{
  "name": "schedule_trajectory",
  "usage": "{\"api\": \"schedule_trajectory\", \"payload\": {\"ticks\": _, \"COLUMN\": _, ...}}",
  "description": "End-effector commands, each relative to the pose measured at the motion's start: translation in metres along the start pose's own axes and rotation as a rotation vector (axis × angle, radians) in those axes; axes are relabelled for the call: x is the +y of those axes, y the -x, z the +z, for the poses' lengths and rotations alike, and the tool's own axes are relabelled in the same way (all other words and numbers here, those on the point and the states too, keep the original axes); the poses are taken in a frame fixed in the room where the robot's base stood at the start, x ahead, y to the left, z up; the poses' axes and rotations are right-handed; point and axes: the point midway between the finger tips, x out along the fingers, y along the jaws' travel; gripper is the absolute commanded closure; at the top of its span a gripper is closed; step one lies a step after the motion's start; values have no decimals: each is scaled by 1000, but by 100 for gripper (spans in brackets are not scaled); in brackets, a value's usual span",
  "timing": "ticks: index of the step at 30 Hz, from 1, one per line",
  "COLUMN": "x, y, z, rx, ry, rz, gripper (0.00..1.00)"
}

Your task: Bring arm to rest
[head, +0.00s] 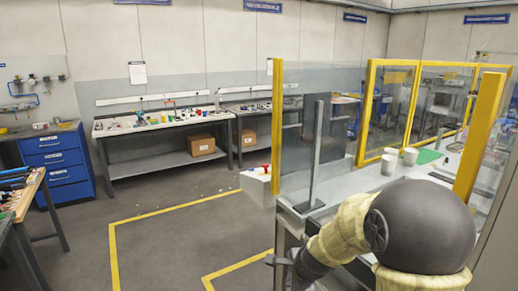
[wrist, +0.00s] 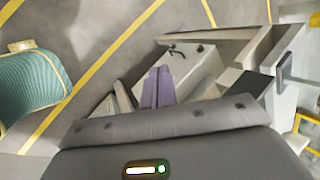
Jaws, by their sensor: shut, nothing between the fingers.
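My arm reaches in at the bottom right of the head view, with a dark round joint and a cream padded sleeve. Its far end bends down and left, beside the table with the clear screens. I cannot make out my fingers in that view. In the wrist view my gripper (wrist: 157,88) shows as two purple fingers side by side, shut, with nothing held. Pale structures lie beyond the fingers, and grey floor with yellow lines shows at the left.
The table (head: 333,192) with yellow-framed clear screens (head: 388,111) stands close to my arm; two white cups (head: 388,164) are on it. A workbench (head: 172,157) stands at the back, a blue drawer cabinet (head: 57,164) at the left.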

Motion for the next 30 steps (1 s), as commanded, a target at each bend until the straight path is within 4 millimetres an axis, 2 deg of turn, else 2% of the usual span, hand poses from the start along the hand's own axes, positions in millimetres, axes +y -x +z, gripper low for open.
{"api": "schedule_trajectory", "payload": {"ticks": 1, "x": 12, "y": 18, "z": -2, "rx": 11, "ry": 146, "rz": 22, "gripper": 100}}
{"api": "schedule_trajectory", "payload": {"ticks": 9, "x": 92, "y": 84, "z": -20, "rx": 11, "ry": 952, "rz": 194, "gripper": 100}}
{"api": "schedule_trajectory", "payload": {"ticks": 12, "x": 120, "y": 105, "z": -28, "rx": -11, "ry": 1214, "rz": 260, "gripper": 100}}
{"api": "schedule_trajectory", "payload": {"ticks": 15, "x": 140, "y": 118, "z": -33, "rx": -36, "ry": 1395, "rz": 308, "gripper": 100}}
{"api": "schedule_trajectory", "payload": {"ticks": 19, "x": 150, "y": 124, "z": -36, "rx": -53, "ry": 1490, "rz": 334, "gripper": 100}}
{"api": "schedule_trajectory", "payload": {"ticks": 30, "x": 150, "y": 123, "z": -36, "rx": -52, "ry": 1490, "rz": 333, "gripper": 100}}
